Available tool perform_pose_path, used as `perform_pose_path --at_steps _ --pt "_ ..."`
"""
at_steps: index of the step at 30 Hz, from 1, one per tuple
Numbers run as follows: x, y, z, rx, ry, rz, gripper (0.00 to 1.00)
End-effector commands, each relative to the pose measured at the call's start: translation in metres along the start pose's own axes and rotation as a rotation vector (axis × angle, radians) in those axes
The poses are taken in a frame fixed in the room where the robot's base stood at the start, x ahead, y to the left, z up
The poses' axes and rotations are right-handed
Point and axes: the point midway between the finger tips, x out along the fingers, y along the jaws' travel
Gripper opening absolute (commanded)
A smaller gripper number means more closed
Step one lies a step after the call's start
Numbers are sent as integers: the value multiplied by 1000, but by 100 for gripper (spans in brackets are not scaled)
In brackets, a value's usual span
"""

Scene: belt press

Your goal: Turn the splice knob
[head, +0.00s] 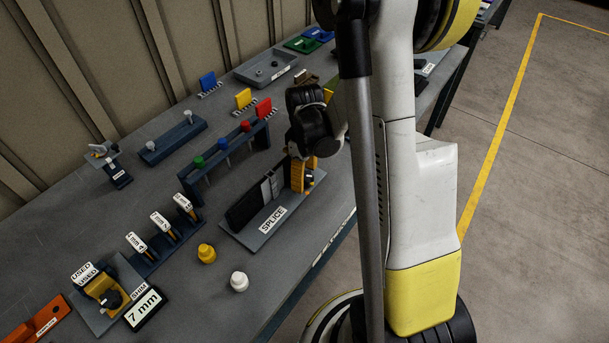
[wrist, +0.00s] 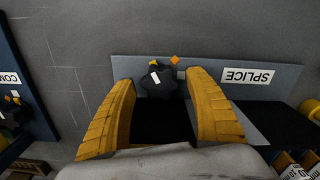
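The splice knob (wrist: 157,84) is black and lobed, with a white mark on top. In the wrist view it sits between the tips of my gripper's two yellow fingers (wrist: 160,88). The gripper is open, with a narrow gap seen on each side of the knob; contact is not clear. A small orange marker (wrist: 175,60) lies beside the knob on the grey splice plate (wrist: 215,65), near the SPLICE label (wrist: 247,76). In the head view my gripper (head: 303,176) is over the right end of the splice plate (head: 262,236) and mostly hides the knob.
A dark block (head: 247,205) stands on the plate left of my gripper. A rack with coloured knobs (head: 222,158) is behind it. A yellow knob (head: 206,253) and a white knob (head: 239,281) stand in front. A shim station (head: 104,293) is at lower left.

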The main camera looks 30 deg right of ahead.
Motion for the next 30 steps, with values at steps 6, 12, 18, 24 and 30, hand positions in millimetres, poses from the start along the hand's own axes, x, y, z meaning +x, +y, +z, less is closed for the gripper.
perform_pose_path --at_steps 6,12,18,24,30 --pt "0 0 0 0 0 0 11" --pt "0 0 0 4 0 0 10" --pt "1 0 0 51 0 0 11" --pt "1 0 0 172 0 0 11" --pt "1 0 0 332 0 0 11"
